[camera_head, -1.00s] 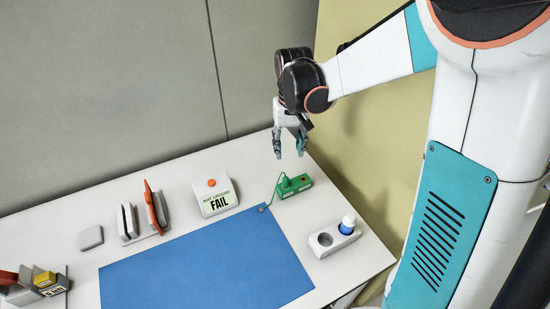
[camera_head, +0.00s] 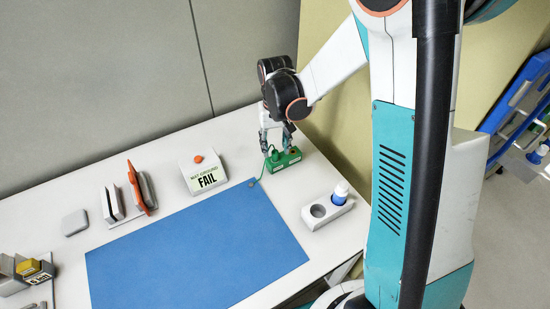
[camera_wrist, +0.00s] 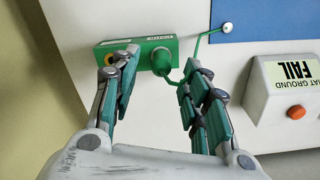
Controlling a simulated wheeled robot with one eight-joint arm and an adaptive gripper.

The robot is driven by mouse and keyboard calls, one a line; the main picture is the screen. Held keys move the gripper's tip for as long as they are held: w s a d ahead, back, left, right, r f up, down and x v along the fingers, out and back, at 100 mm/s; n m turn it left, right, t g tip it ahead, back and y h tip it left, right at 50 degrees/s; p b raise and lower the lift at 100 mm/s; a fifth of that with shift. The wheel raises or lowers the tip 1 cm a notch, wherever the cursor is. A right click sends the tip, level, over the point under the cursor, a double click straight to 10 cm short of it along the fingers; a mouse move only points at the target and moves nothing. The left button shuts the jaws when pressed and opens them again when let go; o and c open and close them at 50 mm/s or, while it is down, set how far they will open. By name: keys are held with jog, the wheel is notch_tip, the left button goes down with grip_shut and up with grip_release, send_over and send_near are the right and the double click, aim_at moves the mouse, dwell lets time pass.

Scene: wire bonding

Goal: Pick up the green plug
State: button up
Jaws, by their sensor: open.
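The green plug (camera_wrist: 162,62) stands in a green box (camera_wrist: 108,54) on the table, and a green cord runs from it to a round stud (camera_wrist: 227,28) at the blue mat's corner. In the wrist view my gripper (camera_wrist: 157,84) is open, with one finger to either side of the plug; no contact with it shows. In the head view my gripper (camera_head: 276,145) is low over the green box (camera_head: 290,160), and its fingers partly hide the plug.
The blue mat (camera_head: 200,245) covers the table's middle. A tester labelled FAIL (camera_head: 203,173) stands left of the green box. A grey holder with a white-and-blue bottle (camera_head: 341,192) is to its right. Hand tools in a stand (camera_head: 138,188) are farther left.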

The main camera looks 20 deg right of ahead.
aim_at(275, 151)
notch_tip(275, 151, down, 4)
jog(key=shift+a+r+b, duration=0.1)
jog(key=shift+r+b, duration=0.15)
jog(key=shift+b, duration=0.3)
jog(key=shift+r, duration=0.1)
grip_shut()
